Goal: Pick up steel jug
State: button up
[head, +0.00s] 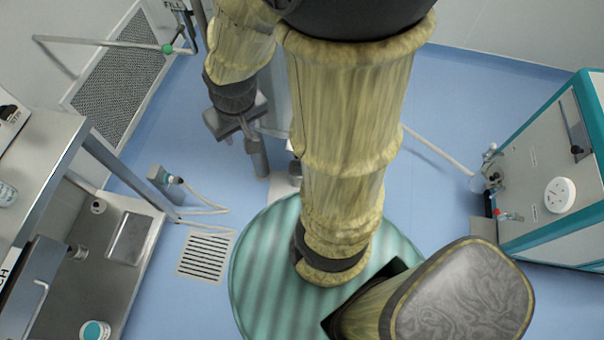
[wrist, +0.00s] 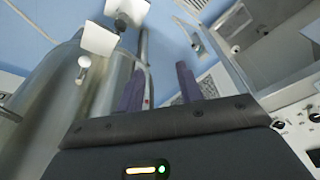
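I cannot pick out a steel jug with certainty in either view. In the head view a small shiny metal piece (head: 295,172) shows beside my sleeved arm, mostly hidden by it; I cannot tell what it is. My gripper (head: 248,132) hangs at upper middle, beyond the green round platform, pointing down. In the wrist view its two purple fingers (wrist: 160,78) stand apart with a gap between them, and nothing is gripped. A large steel cylinder (wrist: 65,85) with white fittings (wrist: 98,38) stands close to the left finger.
A steel bench (head: 140,250) with a recessed tray is at left. A floor grate (head: 206,255) lies beside the green round platform (head: 262,270). A teal-edged cabinet (head: 545,165) stands at right, with a hose reaching toward it. Blue floor (head: 450,90) is clear at upper right.

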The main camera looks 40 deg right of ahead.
jog(key=shift+o, duration=0.4)
jog(key=shift+s, duration=0.15)
